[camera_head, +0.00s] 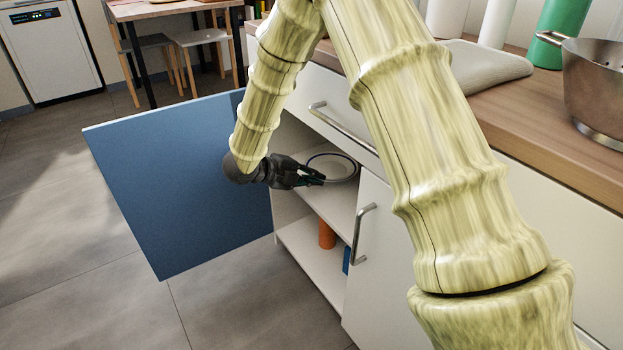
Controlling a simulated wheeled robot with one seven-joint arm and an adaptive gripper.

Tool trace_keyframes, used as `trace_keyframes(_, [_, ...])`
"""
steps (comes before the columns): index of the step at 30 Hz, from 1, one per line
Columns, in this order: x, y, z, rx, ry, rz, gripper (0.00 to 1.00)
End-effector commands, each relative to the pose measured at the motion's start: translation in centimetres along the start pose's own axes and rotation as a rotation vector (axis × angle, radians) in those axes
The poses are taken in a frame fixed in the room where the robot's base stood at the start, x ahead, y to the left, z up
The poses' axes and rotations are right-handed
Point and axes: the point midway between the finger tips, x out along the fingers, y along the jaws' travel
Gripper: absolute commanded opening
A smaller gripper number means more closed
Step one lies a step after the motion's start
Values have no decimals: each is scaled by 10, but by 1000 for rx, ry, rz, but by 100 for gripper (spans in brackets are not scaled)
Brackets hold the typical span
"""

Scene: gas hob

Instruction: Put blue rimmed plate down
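The blue rimmed plate (334,165) is a pale round plate with a dark rim, inside the open cabinet above its middle shelf (334,205). It looks roughly level, just under the drawer front. My gripper (314,177) reaches in from the left, and its dark fingers meet the plate's near left rim. The gripper appears shut on that rim. I cannot tell whether the plate's underside touches the shelf.
The blue cabinet door (180,185) stands wide open on the left. An orange object (327,235) and a blue object (346,260) stand in the lower compartment. The right door (378,265) is closed. A metal colander (597,90) sits on the wooden counter (545,125).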

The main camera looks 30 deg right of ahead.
Motion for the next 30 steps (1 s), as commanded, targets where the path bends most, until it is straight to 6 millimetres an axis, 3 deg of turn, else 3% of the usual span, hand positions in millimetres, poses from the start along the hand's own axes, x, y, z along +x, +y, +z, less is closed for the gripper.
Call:
trace_keyframes(18, [6, 10, 2, 1, 0, -1, 0])
trace_keyframes(22, [6, 10, 2, 0, 0, 0, 25])
trace_keyframes(30, [6, 10, 2, 0, 0, 0, 27])
